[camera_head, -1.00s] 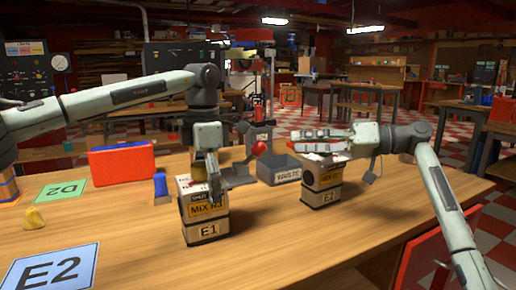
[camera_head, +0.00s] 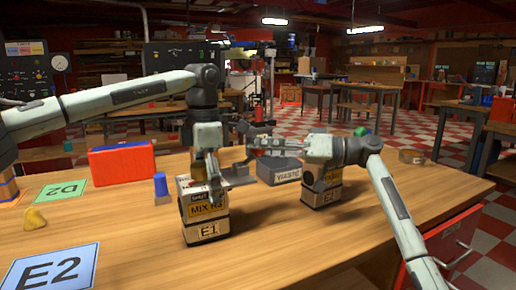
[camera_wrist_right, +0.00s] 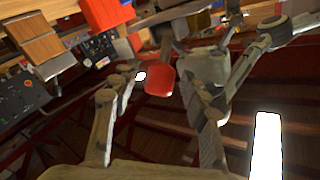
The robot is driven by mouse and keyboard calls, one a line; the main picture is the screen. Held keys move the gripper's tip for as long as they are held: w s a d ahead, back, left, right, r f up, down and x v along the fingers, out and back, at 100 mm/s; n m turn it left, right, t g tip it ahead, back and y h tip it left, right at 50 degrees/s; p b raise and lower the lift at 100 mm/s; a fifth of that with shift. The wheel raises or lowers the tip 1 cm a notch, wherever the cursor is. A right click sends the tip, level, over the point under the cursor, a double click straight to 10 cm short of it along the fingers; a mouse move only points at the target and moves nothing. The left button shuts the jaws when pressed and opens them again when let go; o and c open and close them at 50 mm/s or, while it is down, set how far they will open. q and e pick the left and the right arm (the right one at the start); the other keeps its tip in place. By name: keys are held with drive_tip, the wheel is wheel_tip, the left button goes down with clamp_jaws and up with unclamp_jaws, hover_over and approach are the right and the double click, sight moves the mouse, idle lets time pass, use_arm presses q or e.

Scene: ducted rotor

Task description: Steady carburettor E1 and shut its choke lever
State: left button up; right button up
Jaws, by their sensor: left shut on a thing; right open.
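Carburettor E1 (camera_head: 203,208) is a boxy unit with a yellow label, standing upright on the wooden table. My left gripper (camera_head: 214,198) reaches down from above and is shut on its top part. My right gripper (camera_head: 252,146) comes in from the right at lever height, above and right of E1, open. In the right wrist view, the red knob (camera_wrist_right: 158,80) of the choke lever shows between or just beyond the spread fingers (camera_wrist_right: 156,112). Contact cannot be told.
Carburettor E2 (camera_head: 322,190) stands to the right, below my right forearm. A grey waste bin (camera_head: 280,172) is behind. A red-and-blue box (camera_head: 122,162), a blue item (camera_head: 160,184) and green card D2 (camera_head: 62,190) lie left.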

drive_tip(key=shift+a, duration=0.3)
clamp_jaws()
idle(0.3)
